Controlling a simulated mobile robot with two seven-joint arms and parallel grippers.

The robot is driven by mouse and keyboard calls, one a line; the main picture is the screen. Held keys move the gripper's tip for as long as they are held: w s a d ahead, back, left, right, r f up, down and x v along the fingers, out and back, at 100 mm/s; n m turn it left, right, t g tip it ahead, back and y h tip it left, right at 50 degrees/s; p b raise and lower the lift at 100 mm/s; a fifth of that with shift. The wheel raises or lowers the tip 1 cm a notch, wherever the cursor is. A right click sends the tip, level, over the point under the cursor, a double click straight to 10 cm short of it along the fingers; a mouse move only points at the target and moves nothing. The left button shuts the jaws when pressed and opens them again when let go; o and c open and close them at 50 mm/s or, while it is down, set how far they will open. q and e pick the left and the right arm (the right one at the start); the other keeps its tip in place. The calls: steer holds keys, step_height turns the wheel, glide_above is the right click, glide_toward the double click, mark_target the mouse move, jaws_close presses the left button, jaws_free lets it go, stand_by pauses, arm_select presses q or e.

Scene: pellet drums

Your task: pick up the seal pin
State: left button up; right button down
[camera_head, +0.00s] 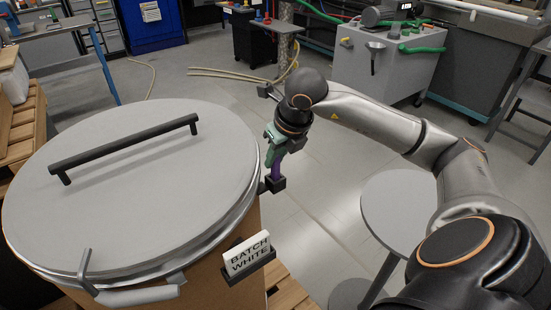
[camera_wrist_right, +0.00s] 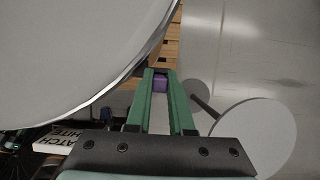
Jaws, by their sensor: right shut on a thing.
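The seal pin (camera_head: 276,172) is a small purple piece at the right side of the big drum's rim (camera_head: 250,196). Its lower end meets a small black block (camera_head: 275,184) beside the rim; I cannot tell whether it sits in it. My right gripper (camera_head: 272,158) comes down from above with its green fingers shut on the pin. In the right wrist view the purple pin (camera_wrist_right: 160,85) shows between the two green fingertips (camera_wrist_right: 161,77), close beside the drum edge. The fingers hide part of the pin. My left gripper is not in view.
The drum's grey lid (camera_head: 150,190) carries a black bar handle (camera_head: 125,147). A round grey table (camera_head: 400,212) stands to the right. Floor between is clear.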

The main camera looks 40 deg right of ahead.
step_height(320, 180, up, 3)
steer(key=shift+f, duration=0.2)
steer(key=s+a+r, duration=0.5)
steer(key=s+r, duration=0.4)
steer(key=s, duration=0.4)
steer(key=shift+r, duration=0.2)
